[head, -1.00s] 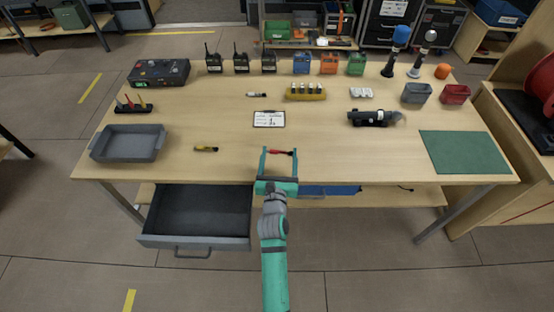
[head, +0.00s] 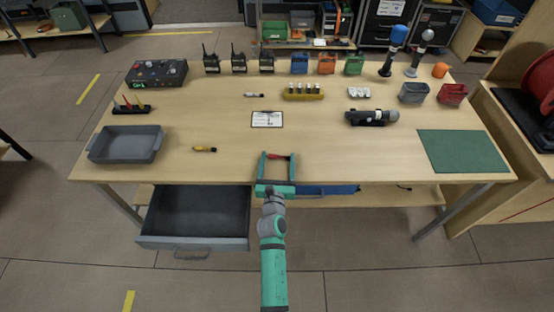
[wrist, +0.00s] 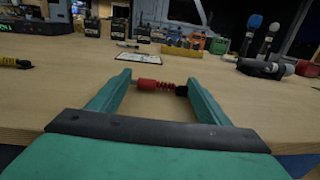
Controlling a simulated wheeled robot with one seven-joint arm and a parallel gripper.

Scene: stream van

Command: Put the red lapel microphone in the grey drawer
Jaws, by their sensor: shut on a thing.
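The red lapel microphone (head: 277,157) is a small red piece with a dark end. It lies crosswise between the fingers of my gripper (wrist: 159,87), touching both, and shows clearly in the wrist view (wrist: 150,85). My gripper also shows in the head view (head: 277,156), shut on the microphone near the front edge of the table. The grey drawer (head: 197,212) is pulled out under the table's front left, left of and below my gripper. It is open and its dark inside looks empty.
A blue drawer (head: 328,190) is under the table just right of my gripper.

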